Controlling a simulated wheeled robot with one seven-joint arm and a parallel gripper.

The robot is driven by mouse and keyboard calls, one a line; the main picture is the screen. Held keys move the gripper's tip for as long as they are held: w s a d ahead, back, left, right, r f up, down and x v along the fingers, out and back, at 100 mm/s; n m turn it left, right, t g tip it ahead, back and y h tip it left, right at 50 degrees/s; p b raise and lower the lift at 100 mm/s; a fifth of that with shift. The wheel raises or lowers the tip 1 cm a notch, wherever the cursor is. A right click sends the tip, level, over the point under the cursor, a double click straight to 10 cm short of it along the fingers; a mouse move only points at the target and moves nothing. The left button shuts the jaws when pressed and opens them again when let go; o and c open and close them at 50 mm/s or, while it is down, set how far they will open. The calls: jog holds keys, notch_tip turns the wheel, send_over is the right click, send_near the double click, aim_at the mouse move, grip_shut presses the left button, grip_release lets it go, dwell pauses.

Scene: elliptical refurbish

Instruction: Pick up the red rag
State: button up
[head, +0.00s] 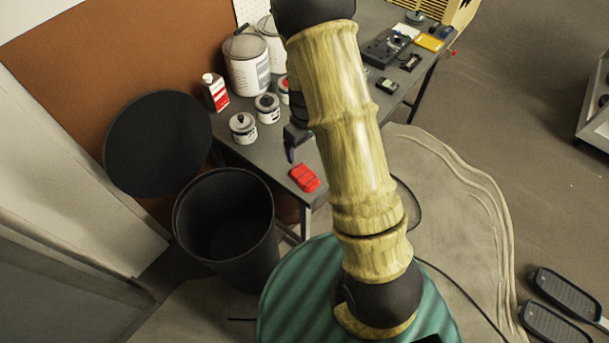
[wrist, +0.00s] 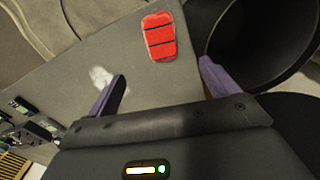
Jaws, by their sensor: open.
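The red rag (head: 304,178) lies folded flat on the grey table (head: 262,157), close to its front corner. It also shows in the wrist view (wrist: 160,36), at the top, with dark lines across it. My gripper (head: 290,152) is above the table, near the rag and partly hidden behind my arm in the head view. In the wrist view its two purple fingers (wrist: 160,80) are spread apart and empty. The rag lies beyond the fingertips, nearer the right finger, and is not touched in that view.
A black open bin (head: 225,225) stands just beside the table corner, its round lid (head: 158,145) behind it. Small cans (head: 243,128), a red-and-white bottle (head: 215,92) and large buckets (head: 247,65) stand on the table. Electronic parts (head: 388,48) lie toward its far end.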

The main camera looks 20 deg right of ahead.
send_over(305, 174)
notch_tip(305, 174, down, 9)
jog(key=shift+f+p, duration=0.15)
jog(key=shift+p, duration=0.3)
jog(key=shift+f+p, duration=0.75)
jog(key=shift+f, duration=1.85)
jog(key=c, duration=1.1)
